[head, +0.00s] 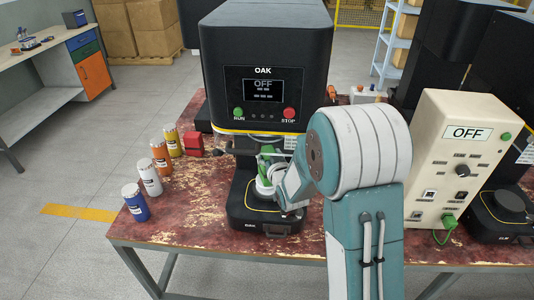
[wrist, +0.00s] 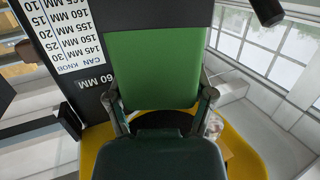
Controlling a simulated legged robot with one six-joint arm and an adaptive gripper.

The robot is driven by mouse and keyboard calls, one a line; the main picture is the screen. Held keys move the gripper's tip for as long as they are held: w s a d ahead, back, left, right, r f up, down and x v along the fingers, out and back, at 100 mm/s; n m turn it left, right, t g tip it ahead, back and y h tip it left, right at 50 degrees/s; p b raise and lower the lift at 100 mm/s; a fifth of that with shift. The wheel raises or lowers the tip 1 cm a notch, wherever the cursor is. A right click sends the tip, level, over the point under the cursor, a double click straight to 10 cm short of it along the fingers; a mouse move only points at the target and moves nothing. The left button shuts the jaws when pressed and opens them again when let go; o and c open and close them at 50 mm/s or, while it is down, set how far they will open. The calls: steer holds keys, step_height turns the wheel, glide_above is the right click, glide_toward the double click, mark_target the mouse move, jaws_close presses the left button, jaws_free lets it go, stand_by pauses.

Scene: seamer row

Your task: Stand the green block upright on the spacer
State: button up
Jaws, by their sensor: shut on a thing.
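The green block (wrist: 152,68) fills the middle of the wrist view, with my gripper's fingers (wrist: 160,104) closed on its two sides. In the head view a green strip of it (head: 267,154) shows below the black head of the OAK machine. My gripper (head: 268,168) is there too, in the gap between the machine's head and base, partly hidden by my arm. A pale round piece (head: 264,187) shows just below the green, above the black base; I cannot tell whether it is the spacer. Contact under the block is hidden.
The OAK machine (head: 265,65) reads OFF, and its black base (head: 262,218) stands on the worn red table (head: 190,215). Several coloured cans (head: 150,177) and a red block (head: 194,144) stand left. A cream control box (head: 457,165) stands right. A printed chart (wrist: 72,35) is close by.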

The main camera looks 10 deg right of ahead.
steer(key=o, duration=1)
steer(key=shift+d+f, duration=0.1)
steer(key=shift+o, duration=1)
steer(key=shift+a, duration=0.25)
steer(key=s+r+g, duration=0.3)
steer(key=s+r, duration=0.1)
steer(key=s, duration=0.8)
steer(key=s+r+g, duration=0.4)
steer(key=s, duration=0.8)
steer(key=s+r+g+h, duration=0.1)
steer(key=s+r+g, duration=0.2)
steer(key=s, duration=0.9)
steer(key=shift+s+r+m+g, duration=0.15)
steer(key=shift+r+m+g, duration=0.2)
steer(key=shift+r, duration=0.2)
